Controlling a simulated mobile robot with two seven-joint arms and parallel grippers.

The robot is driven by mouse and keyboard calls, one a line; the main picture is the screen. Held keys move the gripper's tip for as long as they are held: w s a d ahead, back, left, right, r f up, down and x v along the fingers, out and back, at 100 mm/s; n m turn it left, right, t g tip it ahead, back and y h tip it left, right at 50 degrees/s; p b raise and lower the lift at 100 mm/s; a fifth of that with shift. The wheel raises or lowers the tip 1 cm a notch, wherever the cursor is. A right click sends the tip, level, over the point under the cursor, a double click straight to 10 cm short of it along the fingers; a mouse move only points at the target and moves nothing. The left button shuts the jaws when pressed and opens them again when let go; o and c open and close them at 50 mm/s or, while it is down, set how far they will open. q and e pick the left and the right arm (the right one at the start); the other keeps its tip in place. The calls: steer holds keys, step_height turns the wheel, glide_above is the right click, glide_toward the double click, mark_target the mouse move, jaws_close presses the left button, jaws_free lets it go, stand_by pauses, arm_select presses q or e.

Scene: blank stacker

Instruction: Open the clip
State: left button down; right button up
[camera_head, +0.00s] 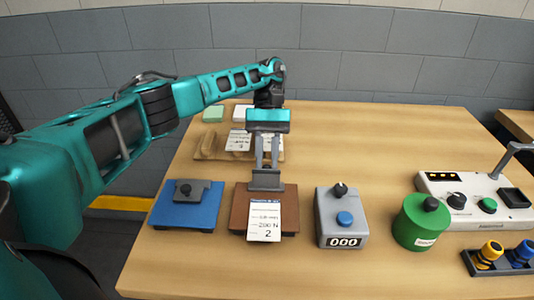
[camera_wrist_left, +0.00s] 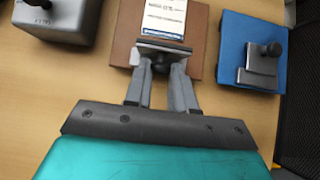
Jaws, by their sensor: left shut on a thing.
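The clip (camera_head: 265,182) is a grey metal plate on a brown board (camera_head: 240,205) at the table's front. A white printed card (camera_head: 264,224) lies on the board, its top edge at the clip. In the left wrist view the clip (camera_wrist_left: 165,48) shows at the fingertips, with a dark knob between them. My left gripper (camera_head: 266,167) reaches down from behind the board and is shut on the clip's knob; the fingers (camera_wrist_left: 160,68) hide part of it. Whether the clip's plate is lifted off the card I cannot tell. My right gripper is not in view.
A blue board (camera_head: 168,208) with a similar clip lies to the left. A grey counter box (camera_head: 341,222) stands close on the right, then a green canister (camera_head: 416,222) and a white control panel (camera_head: 470,185). A wooden rack (camera_head: 207,150) with cards is behind.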

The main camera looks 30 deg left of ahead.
arm_select(q)
steer(key=shift+f, duration=0.1)
stand_by(0.4)
steer(key=c, duration=1)
jaws_free()
steer(key=shift+o, duration=0.2)
step_height(320, 180, up, 20)
steer(key=p, duration=0.1)
stand_by(0.4)
